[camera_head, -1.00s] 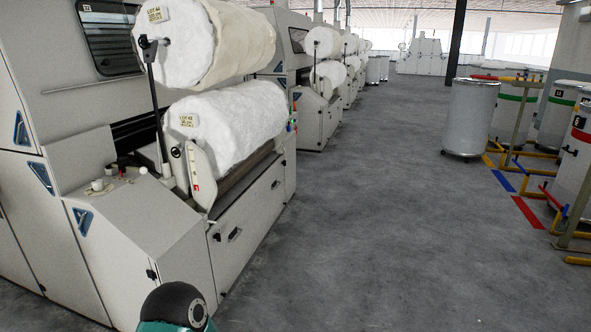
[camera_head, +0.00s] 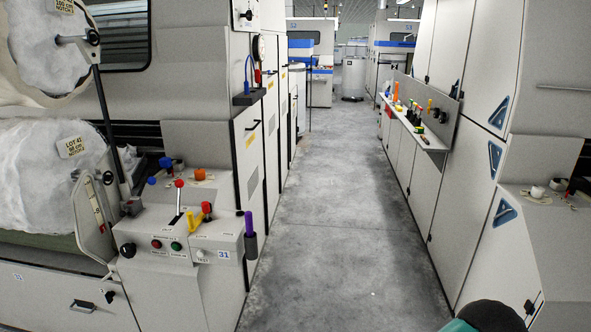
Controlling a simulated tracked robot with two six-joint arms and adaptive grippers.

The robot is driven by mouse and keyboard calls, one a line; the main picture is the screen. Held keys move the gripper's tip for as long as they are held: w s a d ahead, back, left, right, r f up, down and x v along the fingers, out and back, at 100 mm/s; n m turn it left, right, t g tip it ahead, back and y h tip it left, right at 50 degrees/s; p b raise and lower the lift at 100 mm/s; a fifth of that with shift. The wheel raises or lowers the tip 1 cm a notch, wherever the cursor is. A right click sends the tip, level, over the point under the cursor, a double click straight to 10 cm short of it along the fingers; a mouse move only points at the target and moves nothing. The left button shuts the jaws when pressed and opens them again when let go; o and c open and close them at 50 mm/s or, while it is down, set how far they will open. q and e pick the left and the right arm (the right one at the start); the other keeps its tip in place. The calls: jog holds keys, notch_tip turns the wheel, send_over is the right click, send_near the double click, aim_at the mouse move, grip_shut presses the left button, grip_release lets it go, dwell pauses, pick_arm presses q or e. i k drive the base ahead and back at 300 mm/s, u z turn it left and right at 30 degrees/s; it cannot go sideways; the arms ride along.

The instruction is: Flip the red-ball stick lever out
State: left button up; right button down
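The red-ball stick lever (camera_head: 179,184) stands on the sloped top of a grey control box (camera_head: 153,225) at the left, in front of a carding machine. It is a thin stick with a small red ball on top, and it stands close to upright. A dark slot shows at its foot. A blue ball knob (camera_head: 165,162) is behind it and a red-topped knob (camera_head: 206,207) is to its right. Neither of my grippers is in view. Only a dark rounded part of my own arm shows at the bottom right, far from the lever.
A concrete aisle (camera_head: 330,230) runs clear down the middle. A shelf (camera_head: 425,139) with bottles and tools juts from the right-hand machine. A purple-handled item (camera_head: 249,224) sits at the control box's right edge.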

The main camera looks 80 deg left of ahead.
aim_at(179, 183)
jog(key=z, duration=1.25)
jog(key=i, duration=0.1)
jog(key=u, duration=2.8)
jog(key=i, duration=0.3)
jog(key=u, duration=2.15)
jog(key=k, duration=0.6)
jog(key=u, duration=0.45)
jog(key=i, duration=1.7)
jog(key=z, duration=0.4)
